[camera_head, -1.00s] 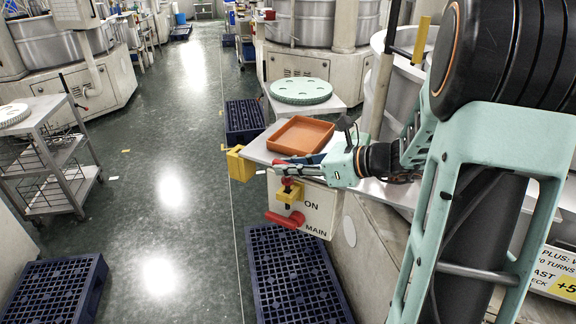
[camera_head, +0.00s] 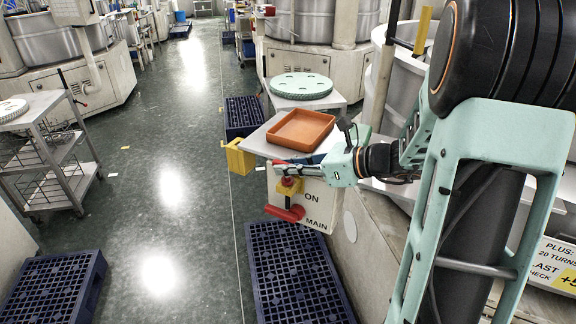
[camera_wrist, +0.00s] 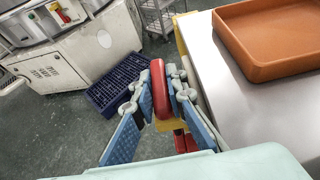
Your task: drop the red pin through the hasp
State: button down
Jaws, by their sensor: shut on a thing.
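My gripper (camera_head: 284,171) is shut on the red pin (camera_wrist: 158,88), which stands between the two blue-padded fingers in the wrist view. In the head view the pin's red top (camera_head: 278,163) shows at the fingertips. The yellow hasp (camera_head: 290,187) is on the front of the panel, directly under the fingertips; part of it shows behind the fingers in the wrist view (camera_wrist: 166,125). A red piece shows at the hasp's upper edge. Whether the pin's lower end is inside the hasp's hole I cannot tell. A red lever (camera_head: 284,213) sits just below the hasp.
The white panel (camera_head: 318,211) reads ON and MAIN. A dark blue pallet (camera_head: 291,275) lies on the floor below. The aisle to the left is clear.

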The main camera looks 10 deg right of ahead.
jog(key=shift+f, duration=0.15)
jog(key=c, duration=1.8)
grip_release()
jog(key=shift+c, duration=0.2)
jog(key=v, duration=1.2)
jog(key=shift+w, duration=0.1)
